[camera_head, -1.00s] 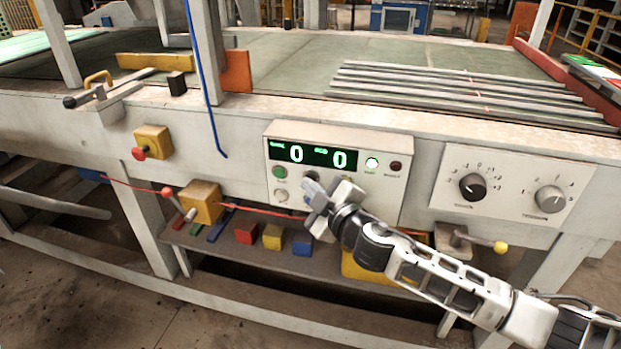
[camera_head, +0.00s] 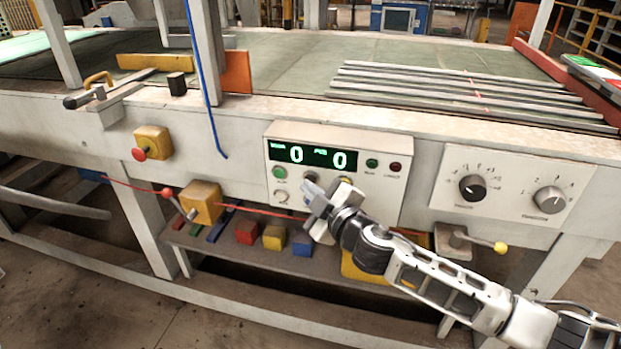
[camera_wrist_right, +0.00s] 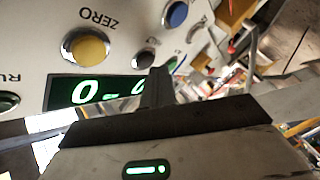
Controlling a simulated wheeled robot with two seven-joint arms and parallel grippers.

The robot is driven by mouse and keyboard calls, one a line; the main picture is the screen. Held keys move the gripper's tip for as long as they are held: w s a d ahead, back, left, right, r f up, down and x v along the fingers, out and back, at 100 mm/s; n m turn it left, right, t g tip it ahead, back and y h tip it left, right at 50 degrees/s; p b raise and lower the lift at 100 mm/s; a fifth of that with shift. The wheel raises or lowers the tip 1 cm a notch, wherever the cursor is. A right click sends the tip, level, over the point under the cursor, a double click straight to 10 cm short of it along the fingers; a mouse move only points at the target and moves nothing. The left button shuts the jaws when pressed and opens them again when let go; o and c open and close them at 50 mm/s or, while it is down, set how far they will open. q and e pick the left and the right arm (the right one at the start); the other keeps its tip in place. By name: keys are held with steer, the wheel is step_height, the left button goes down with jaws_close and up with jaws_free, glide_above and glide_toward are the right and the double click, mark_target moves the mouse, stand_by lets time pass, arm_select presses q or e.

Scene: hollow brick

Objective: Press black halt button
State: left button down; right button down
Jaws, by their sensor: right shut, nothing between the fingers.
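The black button (camera_head: 310,175) sits on the white control panel (camera_head: 388,205) below the display, between a green button (camera_head: 280,172) and a yellow button. In the right wrist view a dark round button (camera_wrist_right: 143,60), apparently the same one, shows just beside the fingers. My right gripper (camera_head: 308,188) is shut and empty, its tips just below the black button and close to the panel face. It also shows in the right wrist view (camera_wrist_right: 158,86). I cannot tell whether the tips touch the panel. My left gripper is out of view.
The display (camera_head: 313,154) reads 0 and 0. A dark green lamp (camera_head: 372,163) and a red lamp (camera_head: 395,167) sit right of it. The yellow ZERO button (camera_wrist_right: 86,48) is close to my fingers. A yellow box with a red knob (camera_head: 200,203) stands left of the panel.

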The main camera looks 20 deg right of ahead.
steer(key=shift+s+a, duration=0.15)
steer(key=shift+s, duration=0.1)
steer(key=s+a, duration=0.1)
steer(key=s, duration=0.1)
steer(key=s+a, duration=0.2)
steer(key=shift+p, duration=0.3)
steer(key=shift+d, duration=0.1)
stand_by(0.7)
steer(key=s+f+m+g, duration=0.6)
steer(key=s+f+m, duration=0.3)
steer(key=s+f, duration=1)
steer(key=s, duration=0.3)
steer(key=shift+s+a+f+m+g+h, duration=0.2)
steer(key=shift+s+a+m+g+h, duration=0.05)
steer(key=shift+a+m+g+h, duration=0.1)
